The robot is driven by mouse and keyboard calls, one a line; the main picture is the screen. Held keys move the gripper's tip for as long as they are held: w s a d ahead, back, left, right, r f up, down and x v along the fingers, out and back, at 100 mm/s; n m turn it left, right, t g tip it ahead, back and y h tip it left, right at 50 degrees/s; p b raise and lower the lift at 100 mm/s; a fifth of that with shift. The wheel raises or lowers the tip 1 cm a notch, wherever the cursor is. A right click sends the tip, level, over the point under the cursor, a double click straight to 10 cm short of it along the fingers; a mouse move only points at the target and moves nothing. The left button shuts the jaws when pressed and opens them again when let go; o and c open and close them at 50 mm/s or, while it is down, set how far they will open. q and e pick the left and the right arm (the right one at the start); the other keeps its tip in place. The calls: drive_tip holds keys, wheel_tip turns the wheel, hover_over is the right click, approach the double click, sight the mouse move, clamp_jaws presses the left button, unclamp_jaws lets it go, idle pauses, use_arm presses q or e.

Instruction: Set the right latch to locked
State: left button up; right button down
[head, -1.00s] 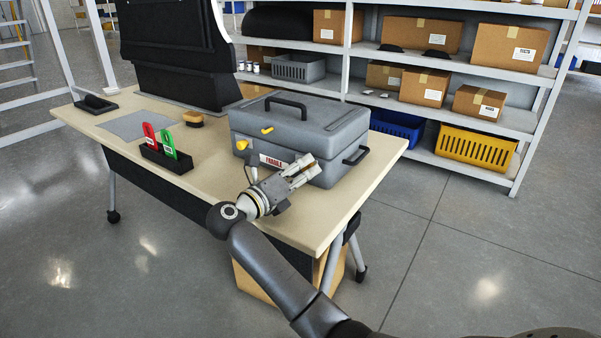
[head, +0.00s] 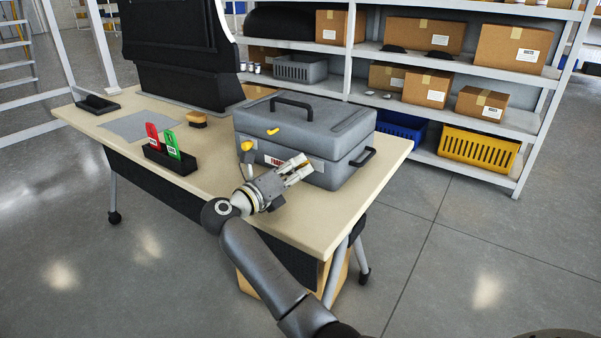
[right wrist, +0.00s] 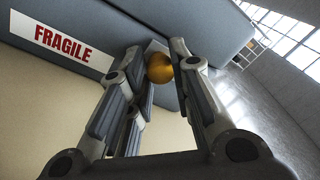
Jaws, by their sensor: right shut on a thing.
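A grey case (head: 290,137) with a lid and a black top handle stands on the table. The left yellow latch (head: 246,149) shows on its front, beside a FRAGILE label (head: 275,161) partly covered by my gripper. My right gripper (head: 302,165) is at the right part of the case front. In the right wrist view its fingertips close on a rounded yellow knob, the right latch (right wrist: 160,68), at the case's front. The gripper hides this latch in the head view, and its setting cannot be told. My left gripper is not in view.
The beige table (head: 330,208) has bare room in front of the case. A black holder (head: 168,160) with a red and a green tag and a brush (head: 196,121) lie to the left. Shelves (head: 400,63) with boxes and bins stand behind.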

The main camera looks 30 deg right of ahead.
drive_tip(key=shift+w+a, duration=0.1)
drive_tip(key=shift+w, duration=0.1)
drive_tip(key=shift+r, duration=0.1)
drive_tip(key=c, duration=1.7)
unclamp_jaws()
drive_tip(key=shift+c, duration=0.2)
drive_tip(key=o, duration=0.5)
drive_tip(key=shift+w, duration=0.1)
drive_tip(key=v, duration=0.7)
drive_tip(key=shift+a, duration=0.25)
